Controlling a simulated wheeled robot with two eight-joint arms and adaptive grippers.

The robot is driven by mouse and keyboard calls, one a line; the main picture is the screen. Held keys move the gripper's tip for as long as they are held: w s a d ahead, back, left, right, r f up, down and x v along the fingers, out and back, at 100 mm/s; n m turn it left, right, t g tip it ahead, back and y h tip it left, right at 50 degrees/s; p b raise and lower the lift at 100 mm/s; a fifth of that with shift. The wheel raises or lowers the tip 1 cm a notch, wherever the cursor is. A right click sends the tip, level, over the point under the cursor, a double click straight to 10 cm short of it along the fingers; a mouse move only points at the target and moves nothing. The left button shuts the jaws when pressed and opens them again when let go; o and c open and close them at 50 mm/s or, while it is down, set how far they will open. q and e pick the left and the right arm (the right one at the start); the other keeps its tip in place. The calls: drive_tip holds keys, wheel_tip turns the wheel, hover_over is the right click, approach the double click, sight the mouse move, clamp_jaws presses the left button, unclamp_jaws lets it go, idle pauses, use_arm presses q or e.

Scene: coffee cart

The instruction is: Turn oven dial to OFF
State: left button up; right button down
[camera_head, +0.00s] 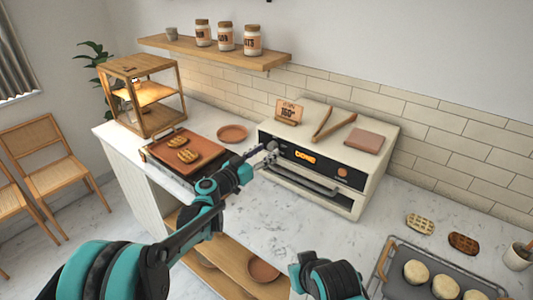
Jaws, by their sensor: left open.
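The cream oven (376,172) stands on the counter against the tiled wall, with a dark front panel and a handle below it. Its display (305,156) glows orange and seems to read "DONE". A round orange-brown control (342,172) sits at the panel's right. A grey dial (271,146) shows at the panel's left end. My left gripper (264,154) is open close in front of this dial; I cannot tell whether it touches, and it partly hides that corner. The dial's setting is too small to read. Part of my right arm shows at the bottom; its gripper is out of view.
A sign (289,113), wooden tongs (333,125) and a brown block (364,142) are on the oven. A griddle (160,148) with waffles is at left. A tray (379,279) with dough is at lower right. The counter before the oven is clear.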

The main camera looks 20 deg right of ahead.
use_arm(q)
drive_tip(key=shift+w+d, duration=0.3)
drive_tip(key=shift+d, duration=0.25)
clamp_jaws()
